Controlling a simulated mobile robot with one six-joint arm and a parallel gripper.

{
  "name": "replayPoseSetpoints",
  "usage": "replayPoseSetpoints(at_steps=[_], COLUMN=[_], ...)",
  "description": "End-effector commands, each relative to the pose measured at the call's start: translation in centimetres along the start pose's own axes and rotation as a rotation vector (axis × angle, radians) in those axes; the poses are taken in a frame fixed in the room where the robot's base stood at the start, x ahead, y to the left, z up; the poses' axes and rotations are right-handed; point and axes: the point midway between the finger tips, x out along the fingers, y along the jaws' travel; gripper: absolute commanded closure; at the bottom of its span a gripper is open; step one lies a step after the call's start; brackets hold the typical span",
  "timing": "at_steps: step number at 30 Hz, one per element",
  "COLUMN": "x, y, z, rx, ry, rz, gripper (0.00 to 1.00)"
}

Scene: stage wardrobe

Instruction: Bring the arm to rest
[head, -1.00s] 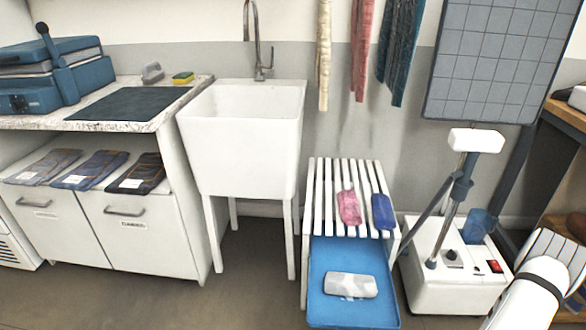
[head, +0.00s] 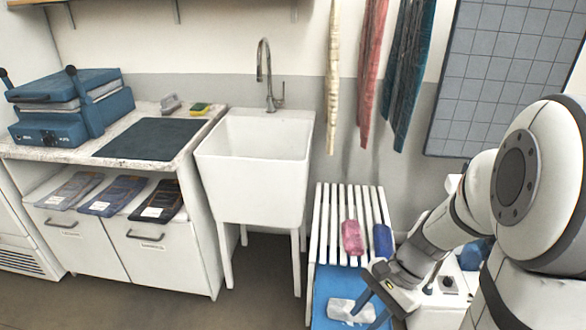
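My arm comes in from the right in the head view. My gripper (head: 369,310) points down over the blue tray (head: 325,282) at the lower middle. Its two fingers look apart, with nothing clearly between them. A grey-and-white bundle (head: 342,309) lies on the tray just left of the fingers and is partly hidden by them. I cannot tell whether a finger touches it.
A slatted white rack (head: 326,222) carries a pink bundle (head: 352,238) and a blue one (head: 383,240). A white sink (head: 252,165) stands left of it. Cloths (head: 406,75) hang above. My arm hides much of a white machine (head: 436,315).

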Motion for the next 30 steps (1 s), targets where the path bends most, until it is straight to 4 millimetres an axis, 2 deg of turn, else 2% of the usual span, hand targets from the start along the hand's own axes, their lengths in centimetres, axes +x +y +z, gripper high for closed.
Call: replayPoseSetpoints(at_steps=[1, 9, 15, 20, 30], x=[-2.3, -10.2, -14.2, -15.3, -15.2], y=[-0.1, 0.0, -0.1, 0.0, 0.0], z=[1.7, 6.9, 9.3, 9.9, 9.8], rx=[-0.109, -0.664, -0.929, -1.008, -1.012], ry=[0.068, 0.406, 0.582, 0.635, 0.638], rz=[0.019, 0.147, 0.219, 0.245, 0.247], gripper=[0.67, 0.67, 0.67, 0.67, 0.67])
